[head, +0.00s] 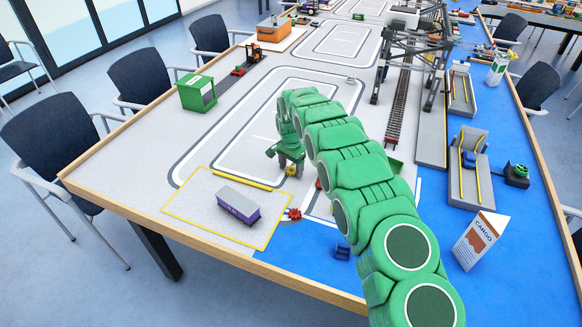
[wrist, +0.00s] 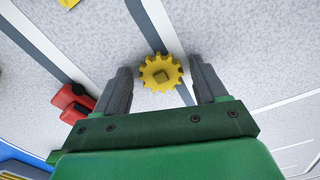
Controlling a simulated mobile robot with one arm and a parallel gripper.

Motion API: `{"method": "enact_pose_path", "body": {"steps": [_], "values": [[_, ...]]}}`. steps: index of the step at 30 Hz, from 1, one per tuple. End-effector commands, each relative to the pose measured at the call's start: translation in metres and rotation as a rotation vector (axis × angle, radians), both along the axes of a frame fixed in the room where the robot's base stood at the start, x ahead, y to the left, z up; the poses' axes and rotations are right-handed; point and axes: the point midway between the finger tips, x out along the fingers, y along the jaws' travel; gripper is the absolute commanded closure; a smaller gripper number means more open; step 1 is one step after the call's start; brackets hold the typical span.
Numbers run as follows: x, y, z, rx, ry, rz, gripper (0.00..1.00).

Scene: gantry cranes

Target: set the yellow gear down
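The yellow gear (wrist: 161,73) has a square hub and shows between the two fingers of my gripper (wrist: 162,85) in the wrist view. A narrow gap shows on each side of the gear, so the fingers are open and apart from it. In the head view my gripper (head: 290,163) points down close over the grey layout board, and the yellow gear (head: 291,171) shows small just beneath it. The gear seems to be at the board surface, though I cannot see its underside.
A red part (wrist: 74,103) lies left of my gripper in the wrist view. In the head view a purple and grey container (head: 239,205) sits in a yellow-outlined area, with a red gear (head: 294,213) beside it. The looped road area left of my gripper is clear.

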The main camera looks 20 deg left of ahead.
Motion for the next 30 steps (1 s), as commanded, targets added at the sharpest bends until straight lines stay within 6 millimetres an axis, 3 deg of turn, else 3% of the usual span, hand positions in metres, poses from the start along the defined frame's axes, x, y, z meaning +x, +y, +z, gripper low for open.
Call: {"method": "enact_pose_path", "body": {"steps": [11, 16, 30], "values": [[0.0, 0.0, 0.002, 0.0, 0.0, 0.0, 0.23], [0.0, 0.0, 0.012, 0.0, -0.001, 0.0, 0.23], [0.001, 0.0, 0.088, 0.001, -0.001, 0.0, 0.23]]}}
